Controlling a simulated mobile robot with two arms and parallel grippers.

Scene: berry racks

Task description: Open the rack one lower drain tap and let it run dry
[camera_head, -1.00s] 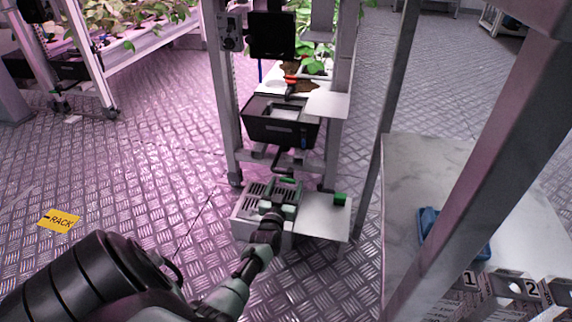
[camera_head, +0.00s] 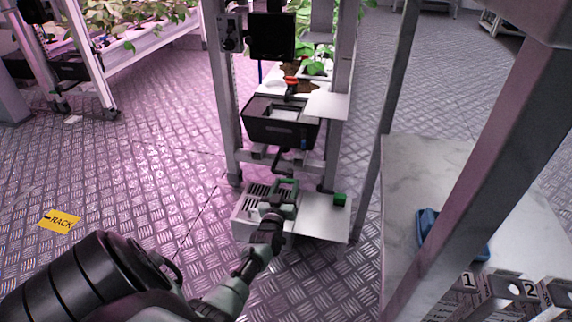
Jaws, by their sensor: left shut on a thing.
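The rack's lower end stands at centre, with a black tank (camera_head: 258,128) and a dark drain pipe below it. Beneath is a grey slotted drain box (camera_head: 246,214) on the floor. My left gripper (camera_head: 284,192) reaches in from the bottom and is shut on a green tap handle just above the box. The fingers largely hide the tap, and I cannot see whether water is running. A red lever (camera_head: 291,81) shows higher up, above the tank. My right gripper is not in view.
A pale plate with a green block (camera_head: 340,199) adjoins the box. A grey table (camera_head: 430,165) with a blue object (camera_head: 428,222) stands right, behind slanted posts. A yellow RACK sign (camera_head: 59,221) lies on the open floor at left.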

